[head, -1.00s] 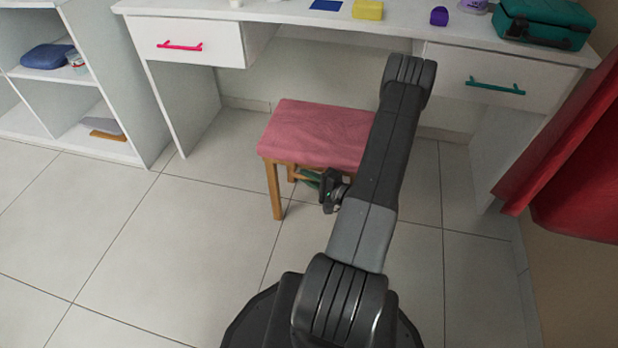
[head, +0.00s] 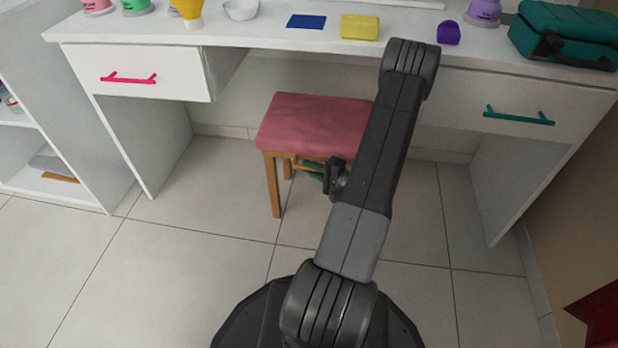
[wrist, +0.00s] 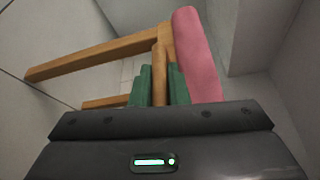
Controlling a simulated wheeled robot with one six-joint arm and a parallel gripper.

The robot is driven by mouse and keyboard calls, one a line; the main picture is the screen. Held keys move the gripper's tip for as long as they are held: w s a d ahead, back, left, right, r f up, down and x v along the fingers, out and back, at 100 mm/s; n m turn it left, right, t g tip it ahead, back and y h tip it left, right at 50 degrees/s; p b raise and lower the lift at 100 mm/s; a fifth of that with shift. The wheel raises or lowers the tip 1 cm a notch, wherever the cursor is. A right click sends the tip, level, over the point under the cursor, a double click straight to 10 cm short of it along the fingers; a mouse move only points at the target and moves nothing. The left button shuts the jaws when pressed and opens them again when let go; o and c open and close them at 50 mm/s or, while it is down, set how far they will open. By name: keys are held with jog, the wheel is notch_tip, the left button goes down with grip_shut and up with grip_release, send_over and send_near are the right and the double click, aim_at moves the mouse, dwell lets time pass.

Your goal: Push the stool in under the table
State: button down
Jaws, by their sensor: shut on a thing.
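The stool has a pink seat (head: 315,125) and wooden legs. In the head view it stands upright in the gap between the table's side panels, its front left leg (head: 272,185) about level with their front edges. The white table (head: 270,40) spans above and behind it. My gripper (head: 313,168) is low at the stool's near side, partly hidden by my arm. In the wrist view its green fingers (wrist: 158,78) are shut around a wooden bar of the stool, beside the pink seat (wrist: 196,55). The stool's right legs are hidden behind my arm.
Drawers with a pink handle (head: 128,78) and a teal handle (head: 518,115) flank the gap. On the tabletop are a teal case (head: 565,35), a yellow block (head: 360,27) and several small items. The floor (head: 190,270) at left is clear. A red cloth (head: 597,312) is at lower right.

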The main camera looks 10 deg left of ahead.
aim_at(315, 156)
jog(key=shift+w+d, duration=0.15)
jog(key=shift+w, duration=2.4)
jog(key=shift+r, duration=0.1)
jog(key=c, duration=1.4)
grip_release()
jog(key=shift+w, duration=0.1)
jog(key=shift+d, duration=0.2)
jog(key=f+p+v, duration=0.1)
jog(key=p+v, duration=0.2)
jog(key=v, duration=1)
jog(key=shift+s+d+r, duration=0.2)
jog(key=shift+s+r, duration=0.1)
jog(key=shift+r, duration=0.1)
